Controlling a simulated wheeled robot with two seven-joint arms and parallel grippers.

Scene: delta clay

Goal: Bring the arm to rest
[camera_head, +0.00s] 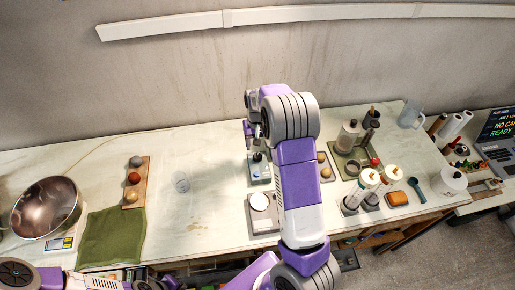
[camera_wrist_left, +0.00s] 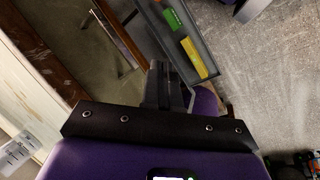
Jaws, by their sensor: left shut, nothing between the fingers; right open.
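My right arm reaches up over the middle of the worktable (camera_head: 215,215) in the head view. Its gripper (camera_head: 249,130) is above the back of the table and is open, with nothing seen in it. My left arm lies low at the bottom left of the head view, in front of the table's front edge. In the left wrist view my left gripper (camera_wrist_left: 164,88) is shut and empty. Below it show a drawer or tray and the grey floor.
A metal bowl (camera_head: 46,207), a green cloth (camera_head: 111,238) and a wooden board with balls (camera_head: 144,170) are at left. The table between the board and the right arm is mostly clear.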

